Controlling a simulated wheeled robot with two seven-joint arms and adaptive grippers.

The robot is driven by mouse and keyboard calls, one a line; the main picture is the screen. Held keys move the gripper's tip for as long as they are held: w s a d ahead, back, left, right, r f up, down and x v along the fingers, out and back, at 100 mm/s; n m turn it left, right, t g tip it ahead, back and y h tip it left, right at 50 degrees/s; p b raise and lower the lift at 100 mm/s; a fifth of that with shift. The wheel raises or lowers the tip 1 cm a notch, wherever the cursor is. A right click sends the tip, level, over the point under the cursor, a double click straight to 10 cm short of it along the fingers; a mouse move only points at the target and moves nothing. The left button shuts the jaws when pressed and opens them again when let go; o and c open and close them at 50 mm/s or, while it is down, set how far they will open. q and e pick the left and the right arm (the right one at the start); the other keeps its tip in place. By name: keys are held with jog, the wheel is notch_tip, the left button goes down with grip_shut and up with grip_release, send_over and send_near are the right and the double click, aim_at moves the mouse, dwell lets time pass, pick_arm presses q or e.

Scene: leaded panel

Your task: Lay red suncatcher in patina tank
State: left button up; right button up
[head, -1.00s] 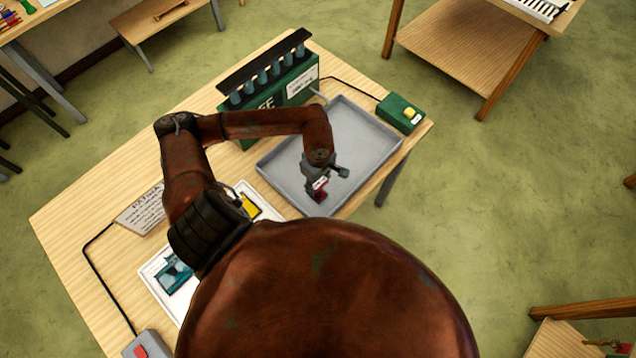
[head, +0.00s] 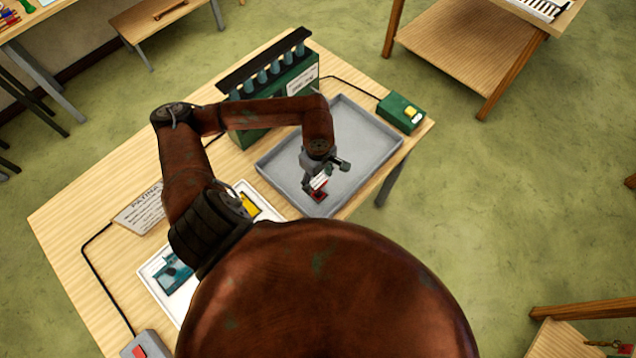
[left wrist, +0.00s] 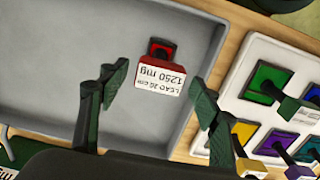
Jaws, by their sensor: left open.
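The red suncatcher (left wrist: 163,50) lies in the grey patina tank (left wrist: 40,90), near the tank's wall. A red block with a white label (left wrist: 160,78) reading "LEAD 1250 mg" is attached to it. In the head view the suncatcher (head: 320,196) shows at the tank's near end, partly under my gripper. My left gripper (head: 325,178) is over the tank (head: 370,135). In the left wrist view its two fingers (left wrist: 155,95) are spread apart on either side of the label, with clear gaps. My right gripper is not in view.
A white tray (left wrist: 252,112) with several coloured suncatchers stands beside the tank. A green dispenser with a row of nozzles (head: 290,85) stands behind the tank. A green box with a yellow button (head: 401,112) sits at the table corner. A patina sign (head: 142,210) lies left.

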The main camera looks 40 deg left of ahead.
pick_arm(q)
notch_tip(320, 180, up, 8)
jog(key=shift+r+b, duration=0.2)
jog(key=shift+b, duration=0.5)
jog(key=shift+r, duration=0.2)
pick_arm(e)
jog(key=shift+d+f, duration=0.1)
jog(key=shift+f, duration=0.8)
pick_arm(q)
jog(key=shift+c, duration=0.4)
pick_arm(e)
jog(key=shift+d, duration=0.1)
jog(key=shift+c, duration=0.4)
